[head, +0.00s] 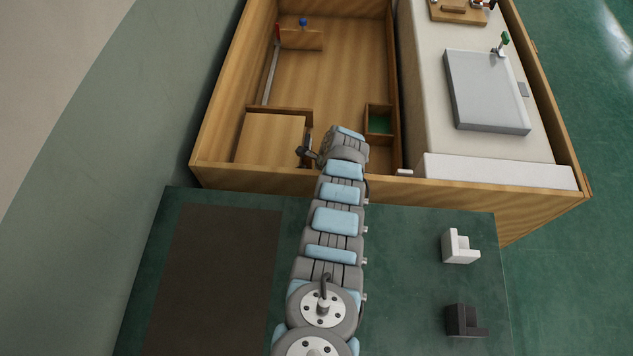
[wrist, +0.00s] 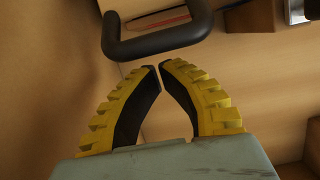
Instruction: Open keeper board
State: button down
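In the wrist view a thick black bar handle (wrist: 160,42) is bent in a U shape just beyond my gripper (wrist: 158,69). The two yellow-ribbed fingers have their tips almost together, with nothing between them. They point at the handle's bar but do not wrap it; contact cannot be told. In the head view my arm reaches into the wooden bay, and the fingers cannot be made out there. No part is clearly marked as the keeper board. One candidate is an upright wooden board (head: 301,40) with a blue knob (head: 303,22) at the back.
A wooden box (head: 269,140) fills the bay's front left corner. A green-floored compartment (head: 379,123) is at the right wall. A long metal rail (head: 271,74) runs along the left. A grey slab (head: 486,91) lies on the pale right-hand top. The bay's middle floor is clear.

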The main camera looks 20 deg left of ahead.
jog(key=shift+s+a+r, duration=0.15)
jog(key=shift+a+r, duration=0.45)
jog(key=shift+r, duration=0.3)
jog(key=shift+r, duration=0.15)
